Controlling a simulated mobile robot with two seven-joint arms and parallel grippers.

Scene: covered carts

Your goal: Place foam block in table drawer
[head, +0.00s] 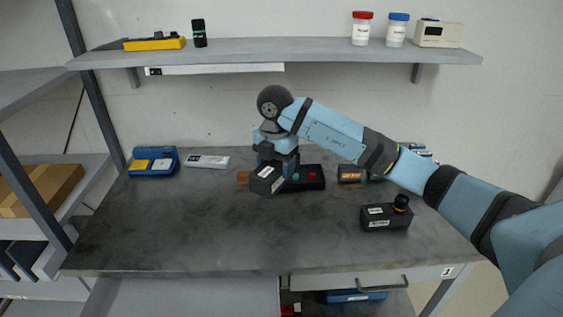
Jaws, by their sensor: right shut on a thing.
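My right gripper (272,164) reaches in from the right over the back middle of the grey table (200,225). It points down and is shut on a dark block with a white label (267,181), which looks like the foam block. The gripper hides part of the block, and I cannot tell whether it touches the tabletop. Below the table's front edge at the left, a pale grey drawer (180,298) appears pulled out, and the part of it in view looks empty. My left gripper is out of view.
A black device with a red button (311,177) lies just behind the held block. A black box with a knob (385,217) stands at the right. The table's front left is clear.

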